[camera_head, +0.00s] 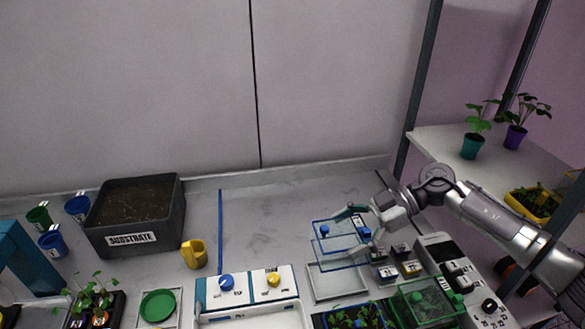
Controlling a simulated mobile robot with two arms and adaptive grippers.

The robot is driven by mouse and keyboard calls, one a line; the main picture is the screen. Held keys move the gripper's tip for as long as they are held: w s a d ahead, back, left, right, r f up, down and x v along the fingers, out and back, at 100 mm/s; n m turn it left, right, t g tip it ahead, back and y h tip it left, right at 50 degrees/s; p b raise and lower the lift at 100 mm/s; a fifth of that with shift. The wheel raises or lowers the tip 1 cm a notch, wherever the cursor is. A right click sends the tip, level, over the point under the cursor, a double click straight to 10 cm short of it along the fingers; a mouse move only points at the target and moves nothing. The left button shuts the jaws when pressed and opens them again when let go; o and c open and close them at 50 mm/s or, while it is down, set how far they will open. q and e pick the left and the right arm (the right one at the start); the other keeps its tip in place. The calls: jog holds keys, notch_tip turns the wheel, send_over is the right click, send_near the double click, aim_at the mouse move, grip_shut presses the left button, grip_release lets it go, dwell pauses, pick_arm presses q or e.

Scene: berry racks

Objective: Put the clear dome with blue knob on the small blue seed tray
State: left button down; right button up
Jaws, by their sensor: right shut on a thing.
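The clear dome with blue knob (338,249) is a see-through box with blue edges, right of the picture's middle. Its blue knob (325,231) shows at the upper left, and another blue piece shows by the fingers. My right gripper (357,231) comes in from the right and is shut on the dome, holding it above the bench. A small blue seed tray (322,321) with green seedlings stands at the bottom edge, nearer than the dome and partly cut off. My left gripper is not in view.
A pale, empty square tray (338,294) lies under and in front of the dome. A green dome (427,304) stands right of the seed tray. Small dark pots (385,273) and a grey control panel (460,275) are close right. The bench behind is clear.

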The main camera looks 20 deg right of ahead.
aim_at(320, 252)
jog(key=shift+n+g, duration=0.4)
jog(key=s+a, duration=0.1)
jog(key=a, duration=0.1)
jog(key=s+a, duration=0.1)
jog(key=a, duration=0.1)
jog(key=s+a, duration=0.1)
jog(key=a, duration=0.2)
jog(key=shift+s+a+r, duration=0.1)
jog(key=shift+s+r, duration=0.1)
jog(key=s+d+m+t, duration=0.1)
jog(key=m+t, duration=0.1)
jog(key=s+d+m+t+h, duration=0.1)
jog(key=s+m+t, duration=0.1)
jog(key=m+t, duration=0.1)
jog(key=s+d+m+t+h, duration=0.1)
jog(key=m+t, duration=0.1)
jog(key=shift+s+r, duration=0.15)
jog(key=shift+r, duration=0.1)
jog(key=shift+a, duration=0.1)
